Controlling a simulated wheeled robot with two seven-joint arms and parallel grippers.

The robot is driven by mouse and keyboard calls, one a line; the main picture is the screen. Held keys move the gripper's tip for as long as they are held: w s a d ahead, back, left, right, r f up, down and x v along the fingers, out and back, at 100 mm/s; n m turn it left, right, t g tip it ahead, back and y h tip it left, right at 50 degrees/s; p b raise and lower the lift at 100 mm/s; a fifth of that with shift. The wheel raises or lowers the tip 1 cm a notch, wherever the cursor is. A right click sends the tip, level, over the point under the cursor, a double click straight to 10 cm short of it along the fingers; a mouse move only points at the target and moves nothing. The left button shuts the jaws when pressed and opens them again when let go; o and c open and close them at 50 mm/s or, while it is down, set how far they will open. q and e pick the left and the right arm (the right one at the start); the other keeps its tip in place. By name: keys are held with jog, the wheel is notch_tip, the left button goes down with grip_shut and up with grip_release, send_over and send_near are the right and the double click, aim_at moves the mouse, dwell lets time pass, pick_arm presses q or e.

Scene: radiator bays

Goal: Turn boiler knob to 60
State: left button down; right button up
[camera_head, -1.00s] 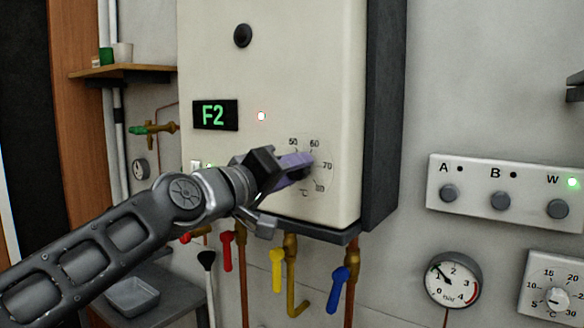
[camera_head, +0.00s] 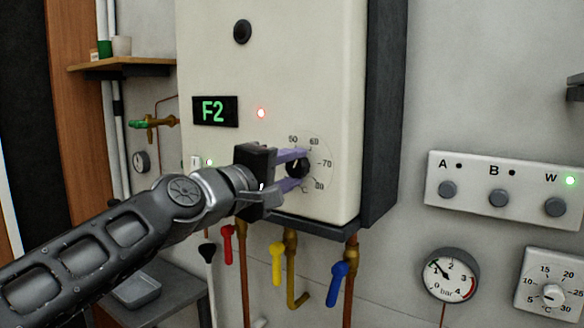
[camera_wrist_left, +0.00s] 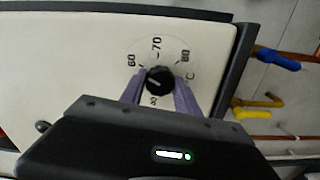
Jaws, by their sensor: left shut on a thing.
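The boiler knob (camera_head: 297,165) is a small black round knob on a dial at the lower right of the white boiler front (camera_head: 285,65). My left gripper (camera_head: 294,170) reaches in from the left, with one purple finger above the knob and one below, shut on it. In the left wrist view the knob (camera_wrist_left: 159,80) sits between the two finger tips. Its white mark points to the lower left there, seemingly between 50 and 60. The dial numbers 60, 70 and 80 are readable. My right gripper is not in view.
A green-lit display (camera_head: 214,111) and a red lamp (camera_head: 261,113) are on the boiler. Yellow (camera_head: 277,265) and blue (camera_head: 338,283) valve handles hang below it. A button panel (camera_head: 500,190) and a pressure gauge (camera_head: 450,275) are on the wall at right.

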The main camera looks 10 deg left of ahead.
pick_arm(q)
jog(key=c, duration=0.9)
grip_release()
jog(key=shift+b+v, duration=1.25)
jog(key=shift+v, duration=2.65)
